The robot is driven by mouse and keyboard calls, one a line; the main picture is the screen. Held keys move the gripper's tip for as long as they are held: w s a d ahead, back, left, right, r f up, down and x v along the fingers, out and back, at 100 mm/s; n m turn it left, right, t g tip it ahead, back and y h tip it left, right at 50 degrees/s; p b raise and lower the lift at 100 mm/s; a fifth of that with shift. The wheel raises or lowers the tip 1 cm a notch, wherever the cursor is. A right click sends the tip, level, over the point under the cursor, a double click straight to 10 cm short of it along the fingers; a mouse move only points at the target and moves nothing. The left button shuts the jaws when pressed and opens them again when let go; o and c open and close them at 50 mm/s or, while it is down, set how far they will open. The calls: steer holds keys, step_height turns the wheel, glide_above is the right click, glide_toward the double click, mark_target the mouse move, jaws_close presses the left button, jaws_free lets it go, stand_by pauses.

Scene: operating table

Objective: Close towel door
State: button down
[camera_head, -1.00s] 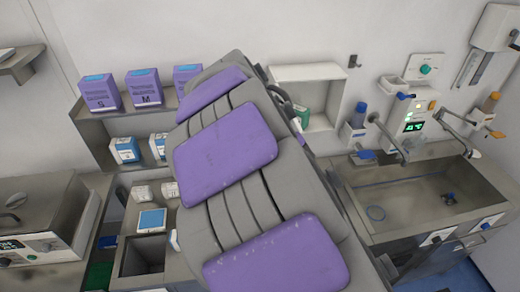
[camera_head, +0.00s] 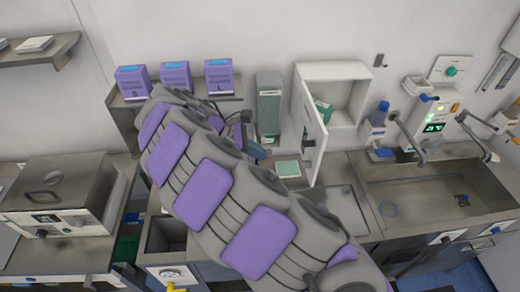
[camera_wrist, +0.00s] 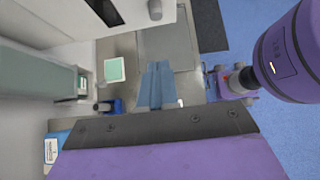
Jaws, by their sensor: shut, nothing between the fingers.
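The white wall cabinet (camera_head: 340,72) is open. Its white door (camera_head: 312,112) stands out from the left side, towards the camera. A green box (camera_head: 322,112) shows inside, partly behind the door. In the wrist view, a white panel with a dark slot, seemingly the door (camera_wrist: 65,14), fills the upper left. My gripper (camera_wrist: 156,72) shows there as two blue fingers pressed together, empty, below and to the right of the panel. I see no contact with it. In the head view, my arm mostly hides the gripper, left of the cabinet.
A tall grey-green box (camera_head: 269,104) stands left of the door. A green-topped item (camera_head: 288,169) lies on the counter below. The sink (camera_head: 430,185) and the soap bottle (camera_head: 379,114) are to the right. Purple boxes (camera_head: 175,75) line the shelf at left.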

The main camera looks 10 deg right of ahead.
steer(key=d+f, duration=0.5)
steer(key=d, duration=0.5)
steer(key=shift+p, duration=0.35)
steer(key=shift+d, duration=0.1)
